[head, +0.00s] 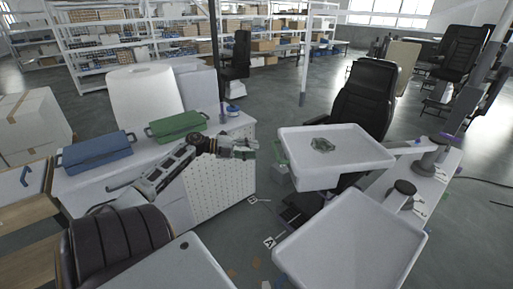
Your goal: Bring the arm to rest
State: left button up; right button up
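My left arm reaches in from the left, and its gripper (246,148) is in the air near the corner of the white workbench (235,124). It points to the right, toward a raised white tray (374,156), and is apart from it. No held object shows in it. The fingers are too small to tell open from shut. My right gripper is not in view.
The raised tray holds a small grey-green part (322,145). A second white tray (350,245) is lower and nearer. Blue (95,152) and green (176,127) boxes stand on the bench. Black chairs (364,95) and brown upholstery (125,245) are around. Grey floor lies between.

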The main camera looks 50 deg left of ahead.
pick_arm(q)
jog(key=shift+s+a, duration=0.15)
jog(key=shift+s, duration=0.15)
dwell(0.5)
